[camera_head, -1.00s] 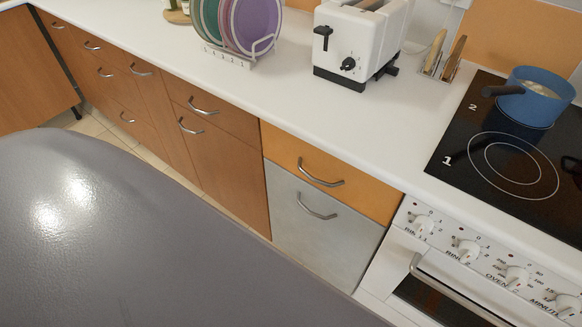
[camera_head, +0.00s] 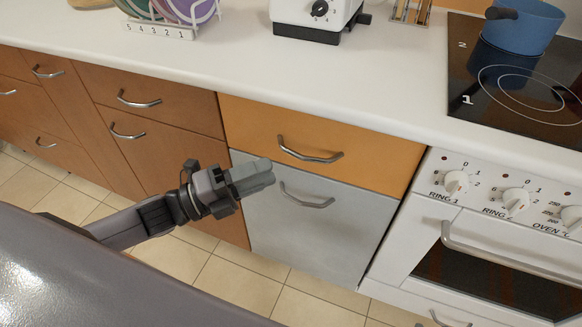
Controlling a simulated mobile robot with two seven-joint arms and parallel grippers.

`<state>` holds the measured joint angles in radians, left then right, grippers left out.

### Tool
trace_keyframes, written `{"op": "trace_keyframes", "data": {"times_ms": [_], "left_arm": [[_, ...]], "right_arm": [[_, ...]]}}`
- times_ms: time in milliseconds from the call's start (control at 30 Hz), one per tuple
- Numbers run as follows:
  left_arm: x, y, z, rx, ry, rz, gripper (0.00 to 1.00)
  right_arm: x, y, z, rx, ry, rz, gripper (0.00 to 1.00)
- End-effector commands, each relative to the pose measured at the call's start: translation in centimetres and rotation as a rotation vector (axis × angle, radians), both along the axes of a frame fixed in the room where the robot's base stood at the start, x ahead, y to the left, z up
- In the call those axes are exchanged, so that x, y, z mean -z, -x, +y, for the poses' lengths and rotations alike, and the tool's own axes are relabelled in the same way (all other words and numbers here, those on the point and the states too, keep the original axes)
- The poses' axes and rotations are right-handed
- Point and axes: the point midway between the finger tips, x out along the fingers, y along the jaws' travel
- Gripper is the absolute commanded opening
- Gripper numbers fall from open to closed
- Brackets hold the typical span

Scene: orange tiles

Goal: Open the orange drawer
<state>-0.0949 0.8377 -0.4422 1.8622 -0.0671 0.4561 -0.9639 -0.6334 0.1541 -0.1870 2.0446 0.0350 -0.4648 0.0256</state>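The orange drawer (camera_head: 375,158) is at the top of the cabinet column left of the oven, and its front looks flush with the grey front below. Its curved metal handle (camera_head: 310,153) is bare, with nothing on it. My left gripper (camera_head: 266,172) reaches in from the left, its fingers pointing right, below and left of the handle and in front of the grey door. The fingers look close together with no clear gap, and nothing shows between them. I see no contact with the handle. My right gripper is not in view.
The grey front (camera_head: 320,235) below has its own handle (camera_head: 306,197), close to my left gripper. The white oven (camera_head: 480,255) stands right of the drawer. Above are the counter (camera_head: 225,68), toaster (camera_head: 318,15) and blue pot (camera_head: 522,28) on the hob. Tiled floor is below.

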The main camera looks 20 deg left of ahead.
Motion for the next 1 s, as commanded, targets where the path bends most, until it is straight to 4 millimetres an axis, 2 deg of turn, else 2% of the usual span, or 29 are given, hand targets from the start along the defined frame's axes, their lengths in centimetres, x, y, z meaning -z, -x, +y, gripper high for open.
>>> {"op": "trace_keyframes", "data": {"times_ms": [500,933,1000], "left_arm": [[-0.9,-3.9,-4.2,-0.003,0.003,0.003,0.37],[-0.9,-4.3,-4.8,-0.002,0.004,0.005,0.37],[-0.9,-4.3,-4.8,-0.002,0.004,0.005,0.14]], "right_arm": [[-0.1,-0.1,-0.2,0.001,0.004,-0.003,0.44],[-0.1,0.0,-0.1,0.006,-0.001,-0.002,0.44],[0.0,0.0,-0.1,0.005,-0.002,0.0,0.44]]}}
